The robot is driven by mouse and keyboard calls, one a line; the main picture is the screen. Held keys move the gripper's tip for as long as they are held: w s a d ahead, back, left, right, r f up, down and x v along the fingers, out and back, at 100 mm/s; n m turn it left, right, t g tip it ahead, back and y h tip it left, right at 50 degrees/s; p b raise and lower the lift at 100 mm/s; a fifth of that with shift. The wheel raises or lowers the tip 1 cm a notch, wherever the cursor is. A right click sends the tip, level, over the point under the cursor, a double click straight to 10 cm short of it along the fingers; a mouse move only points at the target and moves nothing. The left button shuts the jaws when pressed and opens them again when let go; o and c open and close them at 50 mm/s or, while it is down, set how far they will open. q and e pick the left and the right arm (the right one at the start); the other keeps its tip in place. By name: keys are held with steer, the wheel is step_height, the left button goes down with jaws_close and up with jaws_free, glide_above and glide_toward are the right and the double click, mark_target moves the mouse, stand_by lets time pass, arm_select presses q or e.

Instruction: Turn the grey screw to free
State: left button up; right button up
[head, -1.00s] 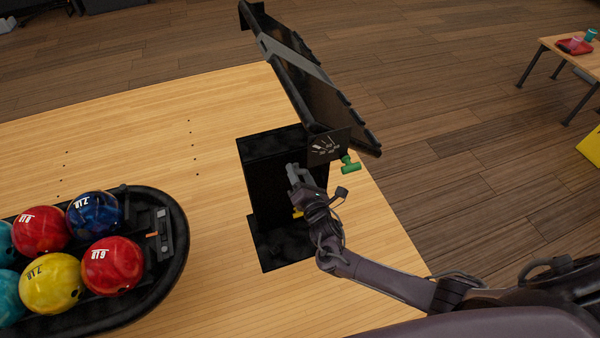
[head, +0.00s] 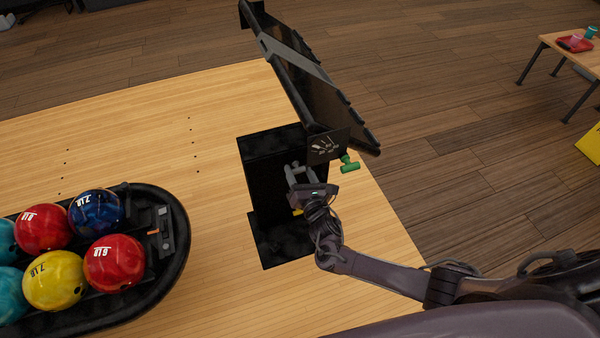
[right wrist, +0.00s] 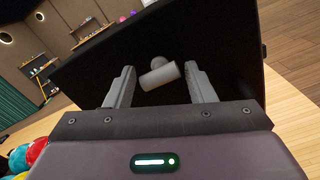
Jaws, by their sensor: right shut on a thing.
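The grey screw (right wrist: 160,75) has a T-shaped handle and sticks out of a black panel in the right wrist view. My right gripper (head: 296,176) is at the black stand (head: 270,145) in the head view. The handle sits slightly tilted between the fingertips. In the head view the gripper largely hides the screw. My left gripper is not in view.
A green T-handle (head: 349,164) sticks out beside the small marked plate (head: 328,146). A yellow part (head: 298,212) shows behind my wrist. A tilted black screen (head: 315,85) tops the stand. A ball rack (head: 178,240) with several bowling balls stands at left.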

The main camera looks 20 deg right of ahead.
steer(key=o, duration=0.9)
steer(key=s, duration=0.8)
steer(key=shift+d, duration=0.15)
steer(key=shift+w, duration=0.1)
